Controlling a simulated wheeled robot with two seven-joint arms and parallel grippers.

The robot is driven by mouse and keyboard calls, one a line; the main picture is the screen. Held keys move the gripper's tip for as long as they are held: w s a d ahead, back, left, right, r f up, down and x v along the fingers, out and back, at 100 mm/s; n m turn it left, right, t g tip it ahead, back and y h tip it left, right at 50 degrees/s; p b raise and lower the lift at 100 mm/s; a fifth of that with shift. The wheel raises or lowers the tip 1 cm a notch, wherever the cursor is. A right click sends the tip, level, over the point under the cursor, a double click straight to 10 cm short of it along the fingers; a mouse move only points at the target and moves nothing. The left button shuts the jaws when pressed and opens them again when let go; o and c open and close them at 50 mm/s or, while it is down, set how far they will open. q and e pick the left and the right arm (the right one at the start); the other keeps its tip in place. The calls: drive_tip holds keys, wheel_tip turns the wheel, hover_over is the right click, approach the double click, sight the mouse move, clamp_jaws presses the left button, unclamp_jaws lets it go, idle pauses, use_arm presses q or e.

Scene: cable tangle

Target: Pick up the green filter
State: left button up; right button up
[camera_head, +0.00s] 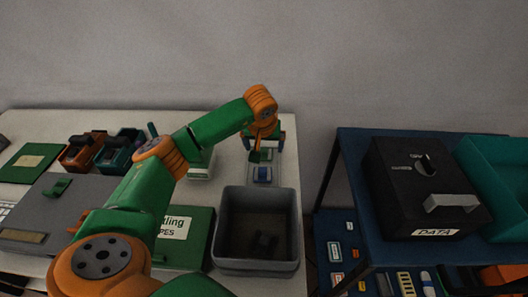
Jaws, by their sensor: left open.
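My left arm reaches in from the bottom left. Its gripper (261,146) points down over the far right part of the white table and is open. A small green piece (256,156) shows right under the fingers, partly hidden by them. It may be the green filter, but it is too small to be sure. I cannot tell whether the fingers touch it. A light grey holder with a blue part (262,174) lies just in front of it. My right gripper is not in view.
A grey open bin (257,193) with a dark item inside stands in front of the gripper. A green box (190,243) is left of it. Orange (82,152) and teal (121,150) devices sit at the left. A blue table (350,160) holds a black DATA box (415,185).

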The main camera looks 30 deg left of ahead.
use_arm(q)
drive_tip(key=shift+w+a+f, duration=0.1)
drive_tip(key=shift+w+f, duration=0.1)
drive_tip(key=shift+f, duration=0.35)
drive_tip(key=shift+r, duration=0.1)
drive_tip(key=c, duration=1.4)
